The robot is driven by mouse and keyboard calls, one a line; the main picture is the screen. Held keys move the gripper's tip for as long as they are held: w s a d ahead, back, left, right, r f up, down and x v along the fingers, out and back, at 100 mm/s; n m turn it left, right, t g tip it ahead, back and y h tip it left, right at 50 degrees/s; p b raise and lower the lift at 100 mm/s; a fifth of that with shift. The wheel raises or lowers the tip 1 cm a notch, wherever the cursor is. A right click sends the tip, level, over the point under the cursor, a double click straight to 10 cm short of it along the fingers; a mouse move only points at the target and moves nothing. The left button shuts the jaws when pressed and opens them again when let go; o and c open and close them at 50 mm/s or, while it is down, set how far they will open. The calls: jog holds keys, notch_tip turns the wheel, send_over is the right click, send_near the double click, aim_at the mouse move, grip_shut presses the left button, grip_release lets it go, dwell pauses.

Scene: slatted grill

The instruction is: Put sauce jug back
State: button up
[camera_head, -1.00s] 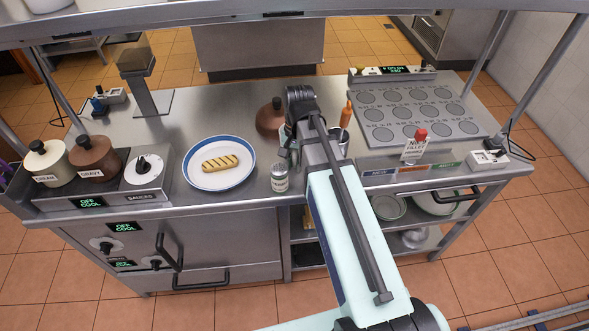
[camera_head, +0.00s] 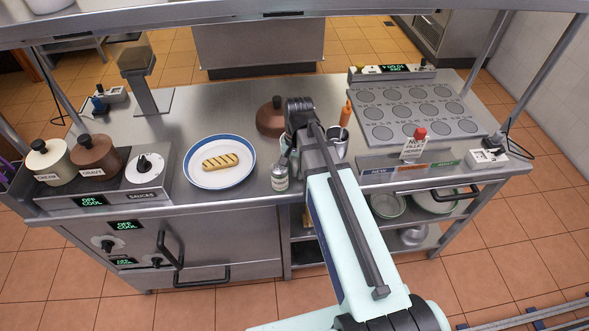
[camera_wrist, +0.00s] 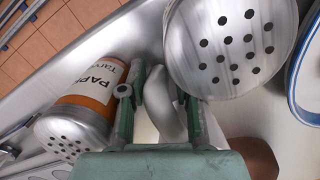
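No thing marked as the sauce jug can be made out for certain. A brown rounded vessel with a black knob (camera_head: 271,117) stands on the counter behind and left of my gripper (camera_head: 290,150). In the wrist view my gripper (camera_wrist: 162,112) has its green fingers on either side of a pale grey curved piece (camera_wrist: 168,100), perhaps a handle. Whether the fingers press on it is unclear. A labelled shaker (camera_head: 280,180) stands close in front of my gripper. A paprika shaker (camera_wrist: 90,95) stands left in the wrist view. My arm hides part of this cluster.
The sauces station at left has a cream pot (camera_head: 48,162), a gravy pot (camera_head: 95,157) and a white round piece (camera_head: 149,168). A plate (camera_head: 194,181) with grilled food lies left of my gripper. A metal container (camera_head: 339,145) stands right. The counter behind the plate is clear.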

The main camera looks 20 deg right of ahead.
jog(key=r+b, duration=0.1)
jog(key=r, duration=0.3)
jog(key=w+r+b, duration=0.1)
jog(key=r, duration=0.3)
jog(key=d+r+b, duration=0.1)
jog(key=r, duration=0.3)
jog(key=shift+w+b, duration=0.25)
jog(key=shift+b, duration=0.05)
